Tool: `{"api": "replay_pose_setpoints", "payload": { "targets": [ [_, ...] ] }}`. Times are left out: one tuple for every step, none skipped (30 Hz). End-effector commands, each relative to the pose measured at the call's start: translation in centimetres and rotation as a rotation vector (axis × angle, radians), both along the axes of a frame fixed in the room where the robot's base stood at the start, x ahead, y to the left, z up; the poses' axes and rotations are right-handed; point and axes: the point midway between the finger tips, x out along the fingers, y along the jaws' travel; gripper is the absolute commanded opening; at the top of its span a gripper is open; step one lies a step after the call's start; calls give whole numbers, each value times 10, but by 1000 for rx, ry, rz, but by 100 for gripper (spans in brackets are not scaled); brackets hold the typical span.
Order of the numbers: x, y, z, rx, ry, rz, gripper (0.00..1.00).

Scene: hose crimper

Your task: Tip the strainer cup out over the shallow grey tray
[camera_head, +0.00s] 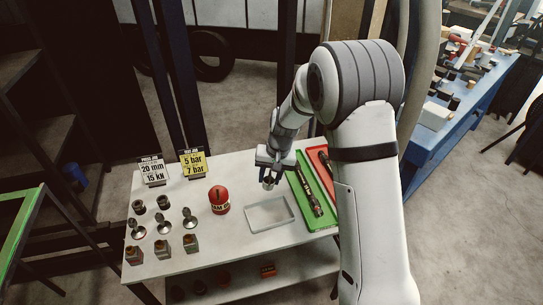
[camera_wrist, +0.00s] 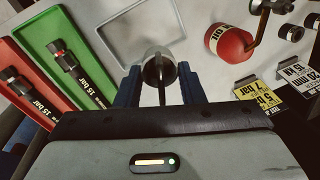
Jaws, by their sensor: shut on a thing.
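My gripper (camera_head: 268,167) is shut on the strainer cup (camera_head: 269,183), a small metallic cup, and holds it above the white table. In the wrist view the cup (camera_wrist: 158,62) sits between the two dark blue fingertips (camera_wrist: 160,84), with a dark bar across it. Its contents and exact tilt cannot be made out. The shallow grey tray (camera_head: 249,218) lies flat on the table and looks empty. In the head view the cup appears just beyond the tray's far edge. In the wrist view the tray (camera_wrist: 99,28) shows behind the cup, which overlaps its lower edge.
A green tray (camera_head: 299,206) and a red tray (camera_head: 315,155) with hose pieces lie right of the grey tray. A red round object (camera_head: 219,201) stands left of it. Several metal fittings (camera_head: 163,226) and two signs (camera_head: 193,163) stand farther left.

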Motion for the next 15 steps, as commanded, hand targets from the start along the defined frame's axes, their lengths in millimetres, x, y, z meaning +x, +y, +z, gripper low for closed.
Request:
{"api": "replay_pose_setpoints", "payload": {
  "targets": [
    [0, 1, 3, 5, -2, 0, 13],
    [0, 1, 3, 9, -3, 0, 13],
    [-1, 2, 3, 19, -7, -2, 13],
    [-1, 1, 2, 29, -11, 0, 13],
    [-1, 1, 2, 41, -18, -2, 13],
    [-1, 0, 2, 59, -27, -3, 13],
    [-1, 0, 1, 73, -35, -4, 13],
    [-1, -1, 2, 88, -47, -6, 13],
    [-1, -2, 1, 110, -59, -7, 13],
    [-1, -1, 0, 129, -66, -6, 13],
    [-1, -2, -1, 146, -75, -6, 13],
    [-2, -2, -1, 168, -87, -5, 13],
    [-2, -3, -1, 184, -96, -7, 13],
    [-1, -3, -1, 200, -108, -8, 13],
    [-1, -3, -4, 213, -118, -6, 13]
  ]
}}
